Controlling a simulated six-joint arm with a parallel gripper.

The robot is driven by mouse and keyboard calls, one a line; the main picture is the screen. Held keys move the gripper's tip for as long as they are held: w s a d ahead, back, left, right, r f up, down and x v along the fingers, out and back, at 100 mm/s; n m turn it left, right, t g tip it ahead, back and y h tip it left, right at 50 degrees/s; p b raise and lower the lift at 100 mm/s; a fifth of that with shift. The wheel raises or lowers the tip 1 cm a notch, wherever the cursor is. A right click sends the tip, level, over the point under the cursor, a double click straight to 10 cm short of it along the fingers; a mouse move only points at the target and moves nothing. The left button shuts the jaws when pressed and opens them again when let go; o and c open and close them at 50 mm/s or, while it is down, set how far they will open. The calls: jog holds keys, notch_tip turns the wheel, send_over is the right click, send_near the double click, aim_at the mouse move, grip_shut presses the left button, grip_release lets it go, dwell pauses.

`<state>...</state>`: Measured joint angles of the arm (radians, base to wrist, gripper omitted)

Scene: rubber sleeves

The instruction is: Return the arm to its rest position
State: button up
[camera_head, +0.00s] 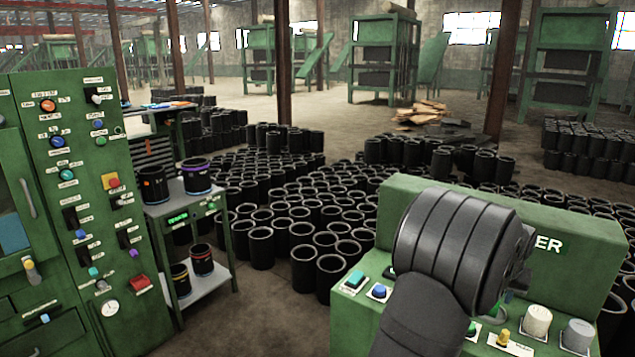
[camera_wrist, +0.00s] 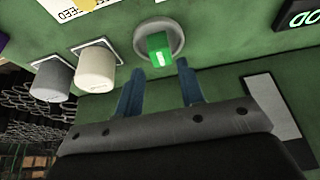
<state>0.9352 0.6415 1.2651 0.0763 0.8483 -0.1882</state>
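My gripper (camera_wrist: 160,88) shows in the wrist view as two blue-grey fingers standing apart with nothing between them. It is open.
A cream knob (camera_head: 537,321) and a grey knob (camera_head: 577,335) stand close by on the console. A green switch cabinet (camera_head: 85,200) is at the left, beside a grey cart (camera_head: 205,285) with several sleeves. Many black sleeves (camera_head: 262,247) crowd the floor behind.

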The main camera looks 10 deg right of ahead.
jog(key=x, duration=0.5)
jog(key=shift+f, duration=0.25)
jog(key=shift+w+d+f, duration=0.1)
jog(key=shift+d, duration=0.05)
jog(key=shift+r, duration=1.75)
jog(key=shift+f, duration=0.15)
